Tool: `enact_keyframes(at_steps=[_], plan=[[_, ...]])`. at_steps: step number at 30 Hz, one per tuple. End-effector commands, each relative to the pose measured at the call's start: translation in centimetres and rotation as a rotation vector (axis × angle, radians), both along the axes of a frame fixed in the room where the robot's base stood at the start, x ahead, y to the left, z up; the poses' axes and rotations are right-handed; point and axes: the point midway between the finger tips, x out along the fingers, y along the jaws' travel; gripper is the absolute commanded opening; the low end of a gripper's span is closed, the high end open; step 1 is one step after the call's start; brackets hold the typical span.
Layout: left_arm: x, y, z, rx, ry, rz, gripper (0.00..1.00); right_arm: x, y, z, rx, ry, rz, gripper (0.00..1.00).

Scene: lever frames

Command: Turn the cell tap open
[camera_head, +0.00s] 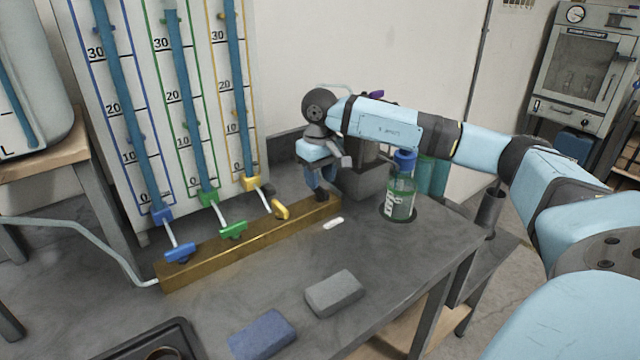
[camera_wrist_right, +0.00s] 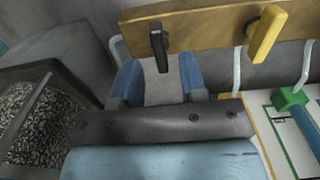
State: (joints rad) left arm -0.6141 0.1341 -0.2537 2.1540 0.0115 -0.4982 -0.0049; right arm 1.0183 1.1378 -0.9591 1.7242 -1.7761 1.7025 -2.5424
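A brass bar (camera_head: 250,240) on the bench carries a row of taps. A black tap handle (camera_head: 321,195) sits at its right end, and my right gripper (camera_head: 321,178) is right above it, pointing down. In the right wrist view the black handle (camera_wrist_right: 158,46) lies across from the gap between the open blue fingers (camera_wrist_right: 161,72), its end near the fingertips. I cannot tell whether they touch. The yellow tap (camera_head: 280,209), green tap (camera_head: 233,231) and blue tap (camera_head: 180,252) are on the same bar. No label naming the cell tap is readable. My left gripper is not in view.
A board with three scaled tubes (camera_head: 190,100) stands behind the bar. A green bottle with a blue cap (camera_head: 400,190) stands right of my gripper. A grey block (camera_head: 335,293), a blue block (camera_head: 263,334) and a small white piece (camera_head: 333,223) lie in front.

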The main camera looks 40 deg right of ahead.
Motion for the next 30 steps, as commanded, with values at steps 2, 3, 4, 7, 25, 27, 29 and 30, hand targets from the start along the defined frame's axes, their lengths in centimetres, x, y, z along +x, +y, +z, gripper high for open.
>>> enact_keyframes(at_steps=[2,3,4,7,25,27,29,30], plan=[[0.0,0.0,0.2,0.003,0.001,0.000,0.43,0.1,0.0,2.2,0.001,-0.005,0.000,0.39],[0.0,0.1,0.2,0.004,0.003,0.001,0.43,0.1,0.0,3.1,0.000,-0.005,0.000,0.39],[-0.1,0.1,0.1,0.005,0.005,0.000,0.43,0.1,0.0,3.8,0.000,-0.005,0.000,0.39],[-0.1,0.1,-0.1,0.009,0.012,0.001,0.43,0.1,0.0,6.1,0.001,-0.004,0.000,0.39],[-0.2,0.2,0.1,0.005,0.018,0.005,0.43,0.0,0.0,11.2,0.000,-0.001,0.001,0.39],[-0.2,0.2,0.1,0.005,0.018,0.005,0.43,0.0,0.0,11.2,0.000,-0.001,0.001,0.39],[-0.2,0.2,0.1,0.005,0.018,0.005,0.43,0.0,0.0,11.1,0.000,-0.001,0.001,0.39],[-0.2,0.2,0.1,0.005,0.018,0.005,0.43,0.0,0.0,11.1,0.000,-0.001,0.001,0.39]])
